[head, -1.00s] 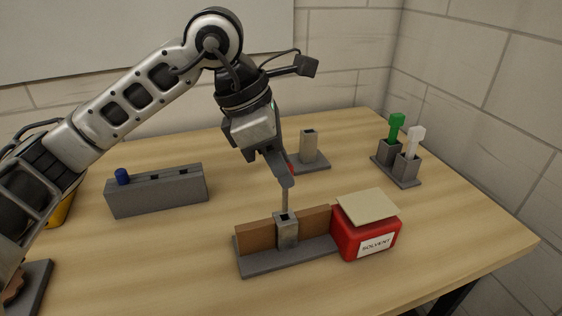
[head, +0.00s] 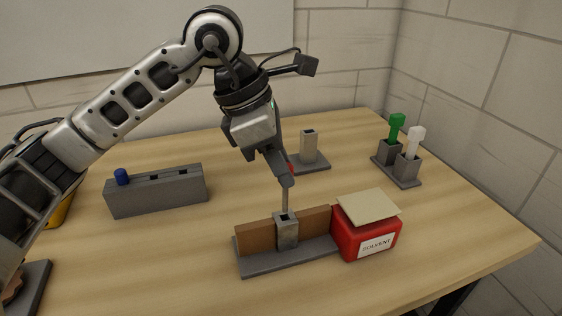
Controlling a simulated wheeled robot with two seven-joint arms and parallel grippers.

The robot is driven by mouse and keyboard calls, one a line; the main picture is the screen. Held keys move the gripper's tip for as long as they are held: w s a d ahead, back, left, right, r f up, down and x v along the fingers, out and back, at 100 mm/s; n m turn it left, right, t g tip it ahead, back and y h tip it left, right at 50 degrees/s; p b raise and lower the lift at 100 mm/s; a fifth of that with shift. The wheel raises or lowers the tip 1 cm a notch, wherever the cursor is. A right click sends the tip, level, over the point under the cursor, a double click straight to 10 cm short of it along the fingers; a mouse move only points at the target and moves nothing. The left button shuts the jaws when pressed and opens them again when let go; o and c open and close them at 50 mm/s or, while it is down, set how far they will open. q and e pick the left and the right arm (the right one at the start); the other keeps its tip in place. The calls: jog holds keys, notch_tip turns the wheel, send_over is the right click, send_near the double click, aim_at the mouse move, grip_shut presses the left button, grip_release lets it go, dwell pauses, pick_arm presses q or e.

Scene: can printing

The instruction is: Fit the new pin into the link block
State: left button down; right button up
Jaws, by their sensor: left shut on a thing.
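The link block is a small grey block with a square hole on top (head: 287,234), set between brown pieces on a grey base (head: 290,263). My left gripper (head: 286,181) is shut on a thin grey pin (head: 285,200), which hangs upright below the fingertips. The pin's lower end meets the top of the link block at its hole. How deep it sits in the hole I cannot tell. My right gripper is not in view.
A red solvent box (head: 366,238) with a beige lid stands right beside the block's base. A grey rack (head: 157,193) with a blue-topped piece (head: 122,176) stands left. A grey post (head: 309,146) stands behind. A holder (head: 396,170) with green and white handles stands at right.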

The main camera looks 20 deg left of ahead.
pick_arm(q)
jog(key=shift+b, duration=0.3)
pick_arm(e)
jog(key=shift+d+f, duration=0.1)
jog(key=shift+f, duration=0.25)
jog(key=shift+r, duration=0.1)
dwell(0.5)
pick_arm(q)
jog(key=shift+f, duration=0.25)
jog(key=shift+f+b, duration=0.2)
jog(key=shift+b, duration=0.2)
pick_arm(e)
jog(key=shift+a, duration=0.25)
pick_arm(q)
jog(key=shift+f, duration=0.1)
jog(key=shift+f+b, duration=0.45)
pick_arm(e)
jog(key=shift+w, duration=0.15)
pick_arm(q)
jog(key=shift+f+b, duration=0.5)
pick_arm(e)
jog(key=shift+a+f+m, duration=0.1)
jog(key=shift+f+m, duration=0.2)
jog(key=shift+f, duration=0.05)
pick_arm(q)
jog(key=shift+f+b, duration=0.35)
jog(key=shift+f, duration=0.05)
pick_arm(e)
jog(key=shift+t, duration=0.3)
